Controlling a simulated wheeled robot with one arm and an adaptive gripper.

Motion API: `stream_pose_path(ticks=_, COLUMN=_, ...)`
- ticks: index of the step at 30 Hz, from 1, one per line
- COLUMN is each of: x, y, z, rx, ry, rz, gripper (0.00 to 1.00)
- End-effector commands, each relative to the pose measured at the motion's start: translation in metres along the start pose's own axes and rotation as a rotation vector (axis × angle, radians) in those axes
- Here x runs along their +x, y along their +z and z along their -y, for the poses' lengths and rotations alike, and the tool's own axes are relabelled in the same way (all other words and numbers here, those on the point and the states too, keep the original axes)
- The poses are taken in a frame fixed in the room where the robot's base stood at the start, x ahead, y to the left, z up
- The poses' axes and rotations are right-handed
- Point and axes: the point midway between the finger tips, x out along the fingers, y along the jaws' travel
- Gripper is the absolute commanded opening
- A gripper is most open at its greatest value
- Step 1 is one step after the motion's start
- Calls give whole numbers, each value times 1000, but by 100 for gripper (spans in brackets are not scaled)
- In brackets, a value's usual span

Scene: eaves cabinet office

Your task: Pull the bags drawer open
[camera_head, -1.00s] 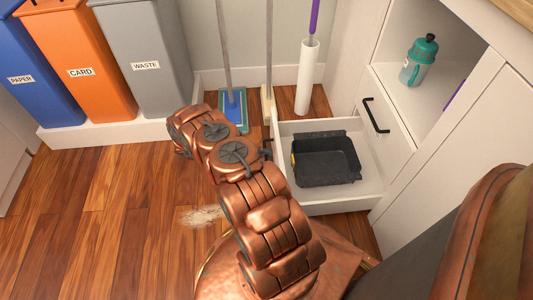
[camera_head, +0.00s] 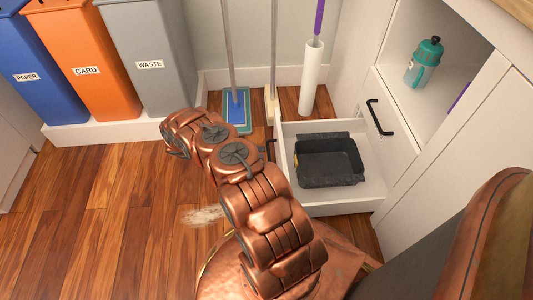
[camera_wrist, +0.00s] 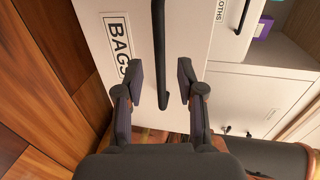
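The bags drawer (camera_head: 330,208) is a white drawer low in the cabinet, standing pulled out, with its inside in view from above. In the wrist view its white front (camera_wrist: 190,45) carries a "BAGS" label (camera_wrist: 117,45) and a black bar handle (camera_wrist: 160,60). My gripper (camera_wrist: 160,82) is open, with one dark finger on each side of the handle and a gap to each. In the head view my copper arm hides most of the gripper; part of the handle (camera_head: 271,150) shows beside the arm.
A black tray (camera_head: 328,172) lies in the drawer. Above it is a closed drawer with a black handle (camera_head: 378,117), labelled "…LOTHS" (camera_wrist: 220,10). Paper, card and waste bins (camera_head: 150,60) stand at the back left. A mop (camera_head: 237,105) leans behind.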

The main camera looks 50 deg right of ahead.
Motion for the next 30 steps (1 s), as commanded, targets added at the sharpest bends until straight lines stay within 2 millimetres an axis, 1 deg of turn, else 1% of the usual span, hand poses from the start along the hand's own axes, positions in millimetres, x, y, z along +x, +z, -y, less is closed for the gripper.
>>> stream_pose_path(ticks=1, x=-11, y=0, z=0, rx=0, ry=0, rz=2, gripper=38)
stream_pose_path(ticks=6, x=-43, y=0, z=-1, rx=1, ry=2, rz=2, gripper=38)
stream_pose_path(ticks=9, x=-57, y=0, z=-1, rx=-1, ry=0, rz=2, gripper=38)
stream_pose_path(ticks=12, x=-66, y=0, z=-1, rx=-2, ry=0, rz=1, gripper=38)
stream_pose_path(ticks=18, x=-75, y=-1, z=0, rx=-2, ry=-1, rz=-2, gripper=38)
stream_pose_path(ticks=30, x=-76, y=-1, z=0, rx=-2, ry=-2, rz=-1, gripper=38)
